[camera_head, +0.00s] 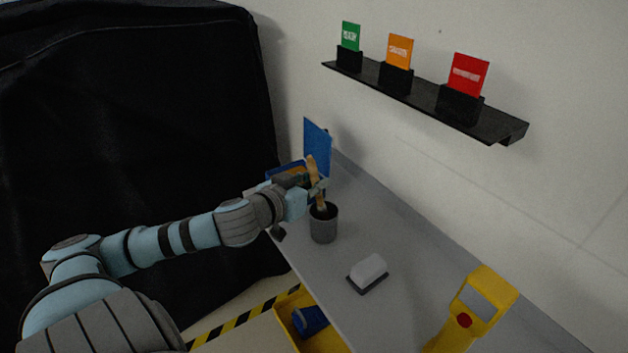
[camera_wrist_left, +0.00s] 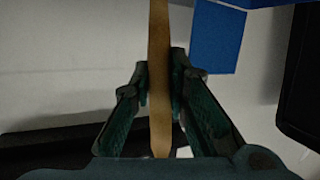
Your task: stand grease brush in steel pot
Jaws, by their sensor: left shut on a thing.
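The grease brush (camera_head: 313,168) has a tan wooden handle and stands nearly upright, slightly tilted. My left gripper (camera_head: 318,188) is shut on its handle; in the left wrist view the handle (camera_wrist_left: 159,60) runs between the two fingers (camera_wrist_left: 160,85). The steel pot (camera_head: 324,227) is a grey cylinder with a dark opening, standing on the grey counter directly below the gripper. The brush's lower end shows at the pot's mouth; how deep it sits inside I cannot tell. My right gripper is in neither view.
A white block on a dark base (camera_head: 368,272) sits on the counter (camera_head: 320,287) nearer me. A yellow handheld device (camera_head: 482,302) stands at the right. A blue panel (camera_head: 318,146) is behind the gripper. A black wall shelf (camera_head: 425,97) holds coloured cards. A yellow bin (camera_head: 289,318) is below.

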